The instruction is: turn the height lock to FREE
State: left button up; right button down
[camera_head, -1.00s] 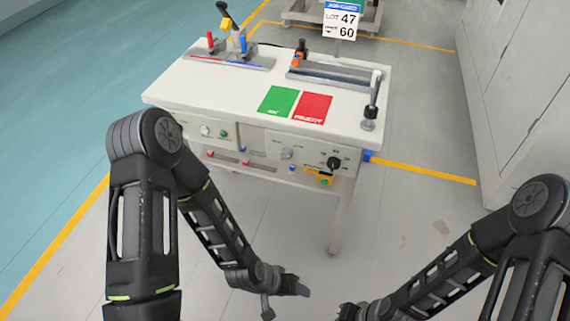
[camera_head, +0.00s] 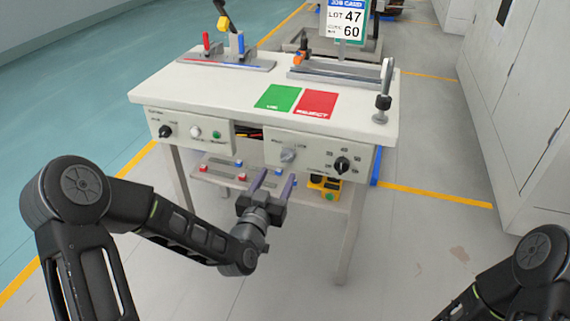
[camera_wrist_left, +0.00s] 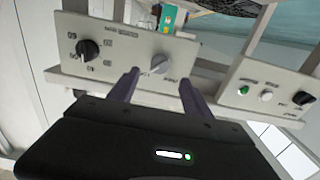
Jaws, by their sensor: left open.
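A grey knob (camera_head: 288,155) sits on the front panel (camera_head: 318,146) of the work table, left of a black dial (camera_head: 342,164). Its small labels are too blurred to read, so I cannot confirm it is the height lock. My left gripper (camera_head: 276,177) is open and empty, its two fingers pointing at the panel just below the grey knob. In the left wrist view the panel appears upside down, with the grey knob (camera_wrist_left: 160,64) just beyond and between the fingertips (camera_wrist_left: 158,80), apparently untouched. The black dial (camera_wrist_left: 88,50) is to its left there. My right gripper is out of view.
A second panel (camera_head: 205,133) with a black knob (camera_head: 165,131) and buttons is at the left. Below, a shelf (camera_head: 215,172) holds small red and blue parts. A yellow box (camera_head: 325,184) with a green button hangs under the right panel. Floor in front is clear.

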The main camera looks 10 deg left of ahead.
aim_at(286, 160)
pick_arm(q)
jog(key=shift+w, duration=0.15)
jog(key=w, duration=0.7)
jog(key=shift+w+d+b, duration=0.25)
jog(key=shift+b, duration=0.15)
grip_shut()
